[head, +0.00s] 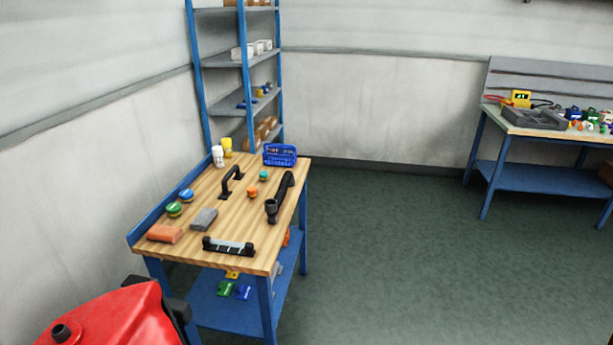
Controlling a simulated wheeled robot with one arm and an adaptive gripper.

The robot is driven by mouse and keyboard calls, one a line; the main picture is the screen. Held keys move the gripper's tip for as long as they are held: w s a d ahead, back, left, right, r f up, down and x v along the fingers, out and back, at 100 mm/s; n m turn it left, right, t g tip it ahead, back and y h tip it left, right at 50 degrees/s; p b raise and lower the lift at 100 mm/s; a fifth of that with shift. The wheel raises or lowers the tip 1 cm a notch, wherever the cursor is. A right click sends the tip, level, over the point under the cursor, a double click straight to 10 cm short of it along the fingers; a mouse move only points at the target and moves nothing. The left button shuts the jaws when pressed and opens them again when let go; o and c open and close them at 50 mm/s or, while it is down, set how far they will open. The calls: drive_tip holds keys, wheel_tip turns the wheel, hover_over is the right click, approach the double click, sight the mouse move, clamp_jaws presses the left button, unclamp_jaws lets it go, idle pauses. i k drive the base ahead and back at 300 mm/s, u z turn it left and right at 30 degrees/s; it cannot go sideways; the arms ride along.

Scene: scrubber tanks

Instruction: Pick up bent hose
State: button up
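A black bent hose (284,190) lies on the wooden top of the workbench (192,236), along its right side. Its thicker, open-looking end points toward the front of the bench. A second black piece, shaped like an arched handle (227,185), stands to its left with a clear gap between them. My gripper is not in view, and nothing touches the hose.
A blue basket (280,155), small round caps, blocks and a black squeegee-like bar (229,247) share the benchtop. A red machine (115,318) stands front left. Shelving (241,62) is behind. Green floor right of the bench is clear up to another bench (528,177).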

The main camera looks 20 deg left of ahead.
sight(272, 206)
drive_tip(key=i, duration=1.15)
drive_tip(key=u, duration=1.75)
drive_tip(key=i, duration=1.3)
drive_tip(key=u, duration=1.15)
